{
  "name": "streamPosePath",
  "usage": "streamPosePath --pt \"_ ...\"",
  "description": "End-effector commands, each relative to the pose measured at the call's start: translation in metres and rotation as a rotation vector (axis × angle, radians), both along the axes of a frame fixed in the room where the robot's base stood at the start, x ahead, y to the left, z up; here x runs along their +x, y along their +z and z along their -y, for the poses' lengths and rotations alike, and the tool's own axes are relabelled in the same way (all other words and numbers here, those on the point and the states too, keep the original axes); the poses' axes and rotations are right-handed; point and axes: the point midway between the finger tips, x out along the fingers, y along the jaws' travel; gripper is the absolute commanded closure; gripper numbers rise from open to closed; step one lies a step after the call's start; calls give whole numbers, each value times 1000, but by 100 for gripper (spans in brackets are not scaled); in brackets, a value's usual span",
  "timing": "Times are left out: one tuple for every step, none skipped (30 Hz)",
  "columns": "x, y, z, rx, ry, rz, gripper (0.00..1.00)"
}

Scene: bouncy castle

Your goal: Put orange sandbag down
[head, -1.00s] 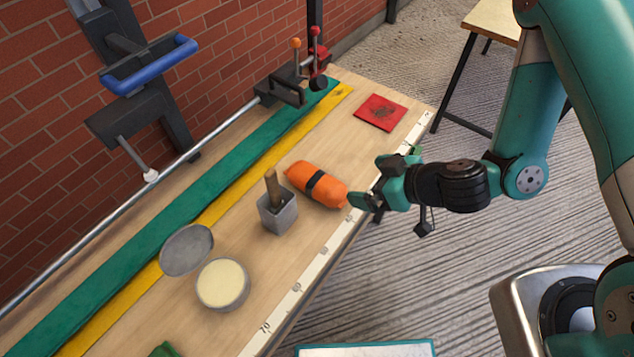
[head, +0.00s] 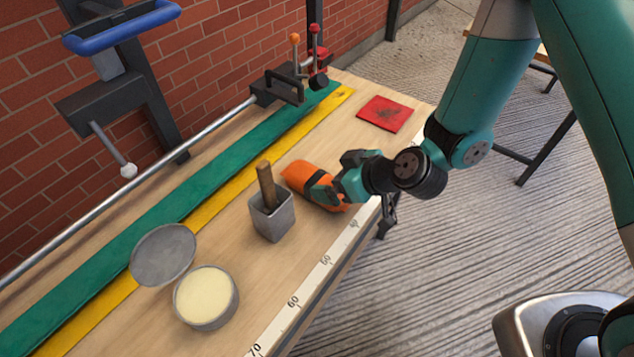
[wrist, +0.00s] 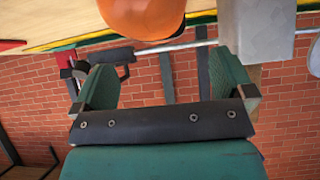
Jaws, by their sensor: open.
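The orange sandbag (head: 299,176) with a dark band lies on the wooden bench, right of the grey block with a wooden handle. My gripper (head: 336,176) is open at the sandbag's right end and hides part of it in the head view. In the wrist view my gripper's two teal fingers (wrist: 163,68) are spread with nothing between them. The sandbag (wrist: 143,16) shows there at the top edge, beyond the fingers. I cannot tell whether a finger touches it.
The grey block with a wooden handle (head: 271,218) stands left of the sandbag. A round tin (head: 207,298) and its lid (head: 163,254) lie nearer. A red square pouch (head: 385,113) lies at the far end. Bare wood lies between pouch and sandbag.

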Motion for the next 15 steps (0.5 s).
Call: streamPosePath --pt "1 -1 -2 0 1 0 0" --pt "2 -2 -3 0 1 0 0" --pt "3 -4 -5 0 1 0 0" --pt "5 -5 -6 0 1 -1 0" --pt "7 -6 -8 -1 1 0 0" --pt "10 -10 -10 -1 1 0 0" --pt "13 -12 -13 0 1 0 0" --pt "15 -15 -16 -1 2 -1 0" --pt "19 -19 -19 -1 2 -1 0" --pt "21 -22 -22 0 2 0 0" --pt "24 -25 -25 0 3 0 0" --pt "26 -29 -28 0 2 0 0" --pt "27 -31 -30 1 3 1 0" --pt "28 -32 -31 -1 2 1 0" --pt "29 -34 -32 0 1 0 0"
